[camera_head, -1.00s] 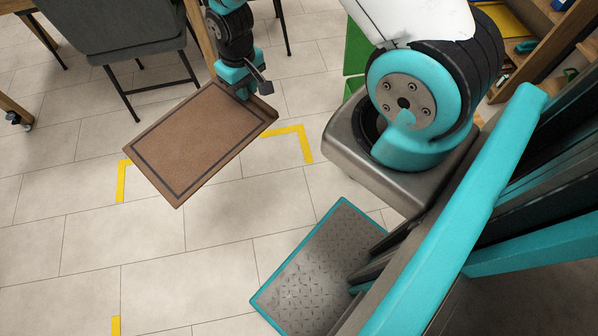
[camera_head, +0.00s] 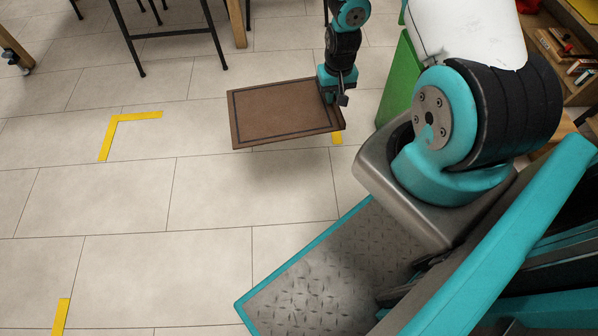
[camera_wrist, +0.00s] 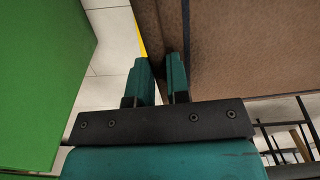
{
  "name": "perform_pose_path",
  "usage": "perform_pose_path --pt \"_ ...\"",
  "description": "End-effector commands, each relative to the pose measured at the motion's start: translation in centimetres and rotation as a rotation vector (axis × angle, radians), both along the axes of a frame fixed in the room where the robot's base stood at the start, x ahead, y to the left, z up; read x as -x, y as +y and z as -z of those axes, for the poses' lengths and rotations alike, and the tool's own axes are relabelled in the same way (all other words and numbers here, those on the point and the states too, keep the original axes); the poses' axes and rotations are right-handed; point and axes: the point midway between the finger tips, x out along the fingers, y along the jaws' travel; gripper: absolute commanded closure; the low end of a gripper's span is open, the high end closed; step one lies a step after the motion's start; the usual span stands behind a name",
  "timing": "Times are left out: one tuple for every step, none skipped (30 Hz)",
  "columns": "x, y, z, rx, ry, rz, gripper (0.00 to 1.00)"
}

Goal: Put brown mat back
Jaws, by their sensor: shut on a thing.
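The brown mat (camera_head: 283,108) is a flat rectangle with a dark border line and a thin raised rim. It hangs above the floor in the head view, slightly tilted. My gripper (camera_head: 334,97) is at its right edge in the head view. In the wrist view my gripper (camera_wrist: 160,68) has its two teal fingers closed about the rim of the mat, whose brown face (camera_wrist: 240,45) fills the upper right. The underside of the mat is hidden.
Yellow corner marks lie on the tiled floor, at the left (camera_head: 112,128), the lower left (camera_head: 61,317) and just beneath the mat (camera_head: 337,137). A green box (camera_head: 400,85) stands close right of my gripper. Black furniture legs are at the back. Floor at left is clear.

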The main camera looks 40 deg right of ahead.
Motion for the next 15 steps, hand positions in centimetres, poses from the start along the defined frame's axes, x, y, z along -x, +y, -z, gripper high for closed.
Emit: perform_pose_path --pt "0.4 -0.9 4.0 -0.001 0.0 0.027 1.0" --pt "0.5 -1.3 5.1 -0.001 -0.001 0.041 1.0" --pt "0.8 -1.8 6.5 -0.001 0.0 0.058 1.0" --pt "1.0 -2.2 7.4 -0.001 -0.001 0.069 1.0" --pt "1.2 -2.5 8.2 -0.001 0.0 0.081 1.0" --pt "1.3 -2.9 9.2 0.0 -0.001 0.093 1.0" --pt "1.5 -3.2 9.8 0.0 -0.001 0.102 1.0" --pt "1.6 -3.4 10.4 0.0 -0.002 0.11 1.0" --pt "1.8 -3.7 11.0 -0.001 -0.002 0.118 1.0" --pt "1.8 -3.8 11.3 -0.001 -0.002 0.123 1.0" --pt "1.9 -4.0 11.6 -0.001 -0.002 0.128 1.0" --pt "2.0 -4.1 11.9 -0.001 -0.002 0.133 1.0" --pt "2.0 -4.2 12.1 -0.001 -0.002 0.135 1.0" --pt "2.1 -4.2 12.5 -0.001 -0.002 0.137 1.0" --pt "2.1 -4.3 13.0 -0.001 -0.001 0.138 1.0"
